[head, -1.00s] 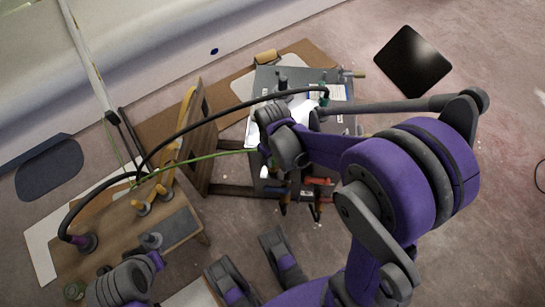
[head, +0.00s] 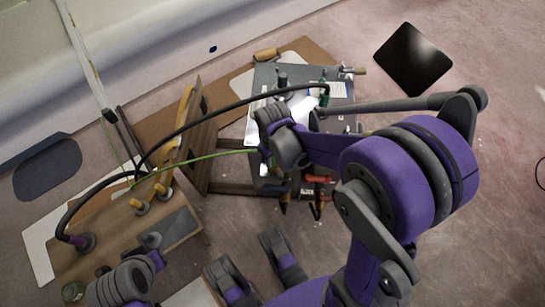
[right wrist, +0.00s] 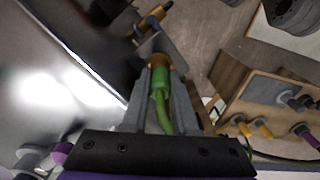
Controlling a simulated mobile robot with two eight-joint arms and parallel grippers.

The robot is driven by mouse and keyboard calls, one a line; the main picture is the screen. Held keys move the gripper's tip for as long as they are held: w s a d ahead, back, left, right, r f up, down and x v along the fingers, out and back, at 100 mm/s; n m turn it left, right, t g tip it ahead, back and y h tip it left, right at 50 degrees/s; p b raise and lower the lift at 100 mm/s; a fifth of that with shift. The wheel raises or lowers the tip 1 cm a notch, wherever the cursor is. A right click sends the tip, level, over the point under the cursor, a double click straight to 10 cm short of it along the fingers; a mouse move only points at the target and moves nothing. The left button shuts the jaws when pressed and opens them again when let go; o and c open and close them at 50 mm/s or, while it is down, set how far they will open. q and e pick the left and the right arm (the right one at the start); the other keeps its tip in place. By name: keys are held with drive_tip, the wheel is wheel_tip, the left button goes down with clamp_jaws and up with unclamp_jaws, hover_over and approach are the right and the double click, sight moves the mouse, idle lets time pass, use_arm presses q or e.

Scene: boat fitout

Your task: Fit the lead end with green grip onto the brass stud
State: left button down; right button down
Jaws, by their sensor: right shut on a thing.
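A wooden panel (head: 110,262) with yellow-capped posts stands at left. A thick black cable (head: 225,113) arches from it to a green fitting (head: 324,98) on the box. Clamps with red handles (head: 319,180) hang at the box's near edge. A black plate (head: 412,60) lies on the floor.

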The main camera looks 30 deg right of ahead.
drive_tip(key=shift+f, duration=0.15)
drive_tip(key=shift+c, duration=0.2)
unclamp_jaws()
idle(0.5)
drive_tip(key=shift+d, duration=0.1)
drive_tip(key=shift+r+p, duration=2.95)
drive_tip(key=shift+r, duration=1.4)
